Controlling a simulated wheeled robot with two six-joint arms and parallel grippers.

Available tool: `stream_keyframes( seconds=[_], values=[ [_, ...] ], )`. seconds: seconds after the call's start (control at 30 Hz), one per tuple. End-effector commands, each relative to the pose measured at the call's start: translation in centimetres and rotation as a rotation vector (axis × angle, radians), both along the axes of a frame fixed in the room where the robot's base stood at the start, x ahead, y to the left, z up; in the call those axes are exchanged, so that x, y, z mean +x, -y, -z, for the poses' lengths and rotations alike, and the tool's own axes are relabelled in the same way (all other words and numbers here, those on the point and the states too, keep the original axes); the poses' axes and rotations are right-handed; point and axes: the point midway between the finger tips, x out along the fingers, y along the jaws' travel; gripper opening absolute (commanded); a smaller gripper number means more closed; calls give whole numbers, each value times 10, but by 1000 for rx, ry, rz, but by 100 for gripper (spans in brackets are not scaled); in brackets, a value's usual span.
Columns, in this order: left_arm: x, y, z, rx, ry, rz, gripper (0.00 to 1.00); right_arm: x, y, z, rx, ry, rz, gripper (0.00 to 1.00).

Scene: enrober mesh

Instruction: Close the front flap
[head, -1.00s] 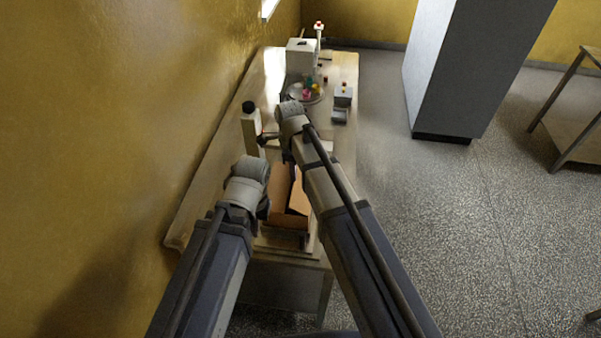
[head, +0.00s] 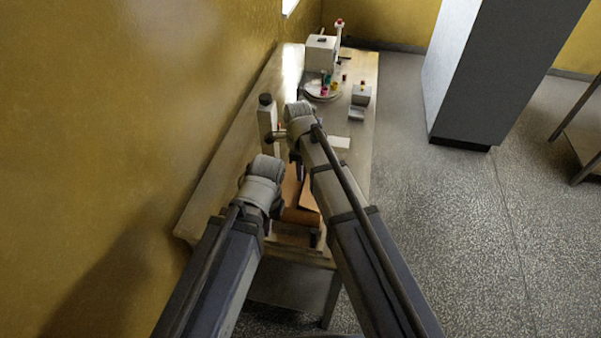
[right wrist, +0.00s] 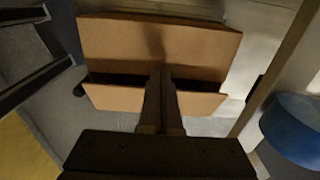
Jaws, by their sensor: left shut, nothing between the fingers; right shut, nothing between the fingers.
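The open brown cardboard box (head: 297,215) is at the near end of the table, partly hidden by my arms. In the right wrist view a wide cardboard panel (right wrist: 120,42) stands above a lower one (right wrist: 112,98), with a dark gap between them. I cannot tell which flap each is. My right gripper (right wrist: 161,76) is shut and empty, its tips in front of the panels; contact cannot be told. My left gripper (head: 262,200) is shut, beside the box's left side in the head view, its fingertips mostly hidden by its wrist.
The long table (head: 225,178) runs along the yellow wall. A white bottle with a dark cap (head: 266,118) stands left of my right wrist. A plate with coloured items (head: 322,92), a white machine (head: 320,52) and a small device (head: 360,98) are farther back.

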Motion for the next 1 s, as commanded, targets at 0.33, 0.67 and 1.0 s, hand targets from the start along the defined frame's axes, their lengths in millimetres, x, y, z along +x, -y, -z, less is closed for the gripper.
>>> stream_keyframes(
  seconds=[0.33,0.67,1.0],
  values=[
    [0,0,0,0,0,0,0,0,0,0,0,0,0,0],
    [0,0,-4,0,0,0,0,0,0,-4,0,0,0,0],
    [0,0,-17,0,0,0,0,0,0,-17,0,0,0,0]
  ],
)
